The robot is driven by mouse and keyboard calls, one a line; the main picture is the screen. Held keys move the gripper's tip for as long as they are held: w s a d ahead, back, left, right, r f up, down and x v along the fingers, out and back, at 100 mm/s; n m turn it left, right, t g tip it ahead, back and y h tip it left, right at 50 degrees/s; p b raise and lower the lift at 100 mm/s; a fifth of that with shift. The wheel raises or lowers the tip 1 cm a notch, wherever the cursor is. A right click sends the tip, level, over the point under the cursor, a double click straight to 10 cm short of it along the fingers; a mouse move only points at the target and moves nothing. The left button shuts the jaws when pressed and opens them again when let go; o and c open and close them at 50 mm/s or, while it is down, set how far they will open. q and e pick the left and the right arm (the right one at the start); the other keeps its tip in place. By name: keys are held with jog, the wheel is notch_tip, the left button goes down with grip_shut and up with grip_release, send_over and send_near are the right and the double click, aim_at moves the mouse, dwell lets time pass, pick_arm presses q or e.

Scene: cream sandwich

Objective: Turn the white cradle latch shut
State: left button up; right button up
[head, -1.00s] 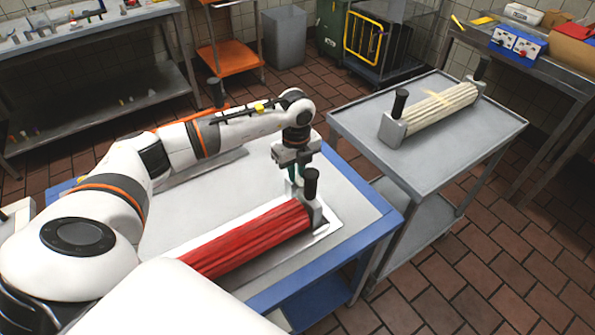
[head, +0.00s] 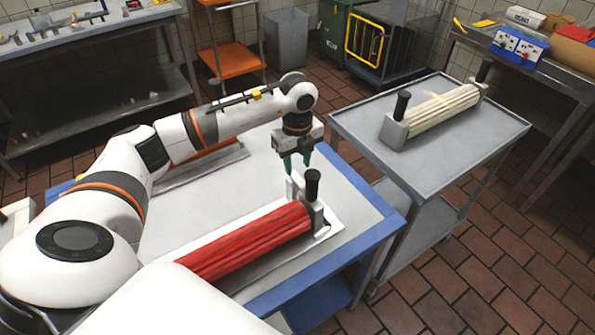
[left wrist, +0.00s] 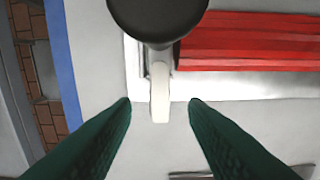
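The white latch (head: 293,187) is at the far end of the cradle, beside an upright black handle (head: 312,186). In the left wrist view the latch (left wrist: 159,92) is a short white bar that sticks out from under the round black handle top (left wrist: 158,16). The cradle (head: 335,229) holds a long red ribbed bundle (head: 250,240). My left gripper (head: 298,164) is just above the latch with teal fingers apart and empty. In the left wrist view the latch end shows between the fingertips (left wrist: 160,104), with a gap on both sides. My right gripper is out of view.
The cradle lies on a blue-edged table (head: 349,183). A grey cart (head: 445,150) at the right bears a cream ribbed bundle (head: 437,112) between black-handled grey ends. Another tray (head: 205,166) lies behind my left arm.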

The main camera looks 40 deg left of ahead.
aim_at(298, 178)
pick_arm(q)
notch_tip(298, 178, up, 8)
jog(key=b, duration=0.1)
jog(key=shift+r, duration=0.2)
jog(key=shift+f, duration=0.1)
dwell(0.4)
